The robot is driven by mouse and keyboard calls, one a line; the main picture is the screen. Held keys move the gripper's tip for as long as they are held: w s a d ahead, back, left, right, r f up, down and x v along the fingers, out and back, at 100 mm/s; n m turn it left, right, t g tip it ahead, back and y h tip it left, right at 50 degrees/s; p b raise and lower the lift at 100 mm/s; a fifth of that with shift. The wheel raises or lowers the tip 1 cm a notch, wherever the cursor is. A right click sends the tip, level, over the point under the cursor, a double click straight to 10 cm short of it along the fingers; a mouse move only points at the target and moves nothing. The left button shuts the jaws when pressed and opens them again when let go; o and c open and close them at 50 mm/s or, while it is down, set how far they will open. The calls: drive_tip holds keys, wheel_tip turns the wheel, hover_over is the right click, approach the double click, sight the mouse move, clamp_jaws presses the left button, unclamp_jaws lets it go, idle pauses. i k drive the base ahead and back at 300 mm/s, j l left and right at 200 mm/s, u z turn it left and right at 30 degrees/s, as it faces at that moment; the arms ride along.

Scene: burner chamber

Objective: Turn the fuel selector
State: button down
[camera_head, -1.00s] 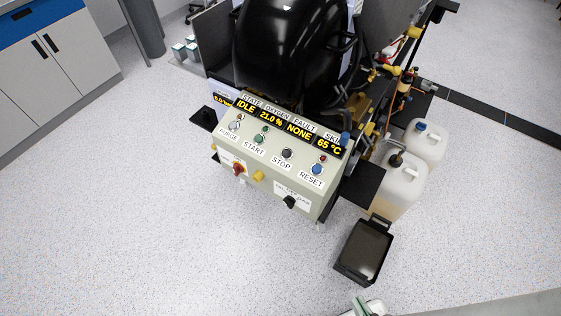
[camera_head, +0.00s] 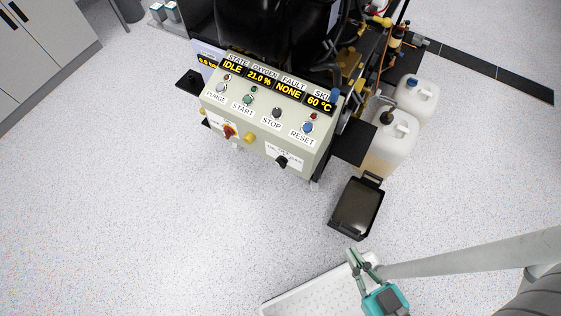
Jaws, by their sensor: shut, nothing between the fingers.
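The fuel selector looks to be the black knob (camera_head: 282,162) at the lower right of the pale control panel (camera_head: 255,139). A white label sits above it, and its small print is too blurred to read surely. My gripper (camera_head: 352,254) is at the bottom of the view, to the lower right of the knob and well apart from it. The fingers are together and empty.
A black tray (camera_head: 357,208) lies between panel and gripper. Canisters (camera_head: 391,140) stand right. A white tray (camera_head: 300,292) is near my gripper. Floor left is clear.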

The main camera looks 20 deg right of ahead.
sight(282, 160)
drive_tip(key=z, duration=0.4)
drive_tip(key=j+z, duration=0.4)
drive_tip(key=i+j+z, duration=0.1)
drive_tip(key=j+z, duration=0.7)
drive_tip(key=k+j, duration=0.1)
drive_tip(key=j, duration=0.25)
drive_tip(key=j+z, duration=0.1)
drive_tip(key=j, duration=0.3)
drive_tip(key=k+j, duration=0.15)
drive_tip(key=j, duration=0.2)
drive_tip(key=k+j+z, duration=0.1)
drive_tip(key=j, duration=0.25)
drive_tip(key=k+j, duration=0.55)
drive_tip(key=k, duration=0.2)
